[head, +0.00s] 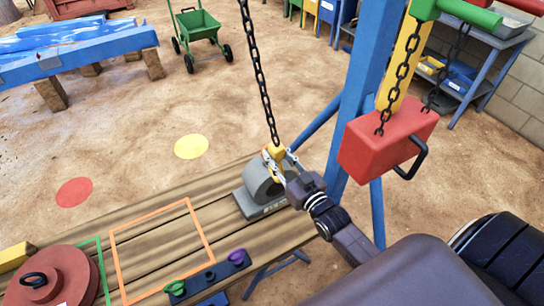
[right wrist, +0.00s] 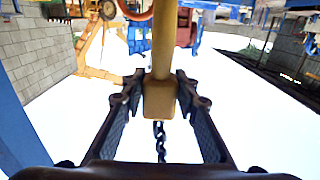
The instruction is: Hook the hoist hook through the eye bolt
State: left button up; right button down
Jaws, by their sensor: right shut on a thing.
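The yellow hoist hook block (head: 275,152) hangs on a dark chain (head: 257,70) above the work table. My right gripper (head: 279,168) is shut on it. In the right wrist view the yellow block (right wrist: 160,99) sits between both fingers, with the chain below it in the picture and a yellow shank (right wrist: 164,45) above. The hook's tip is not clear in either view. A black ring (head: 35,280), which looks like the eye bolt, stands on a dark red round part (head: 65,285) at the lower left, well apart from the hook. My left gripper is not in view.
A grey drum on a base (head: 248,202) stands close behind my right gripper. Orange (head: 155,290) and green outlines mark the wooden table. A blue post (head: 365,75) and a hanging red block (head: 375,150) are at the right. The table's middle is clear.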

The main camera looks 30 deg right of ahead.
jog(key=shift+d+r, duration=0.2)
jog(key=shift+d, duration=1.9)
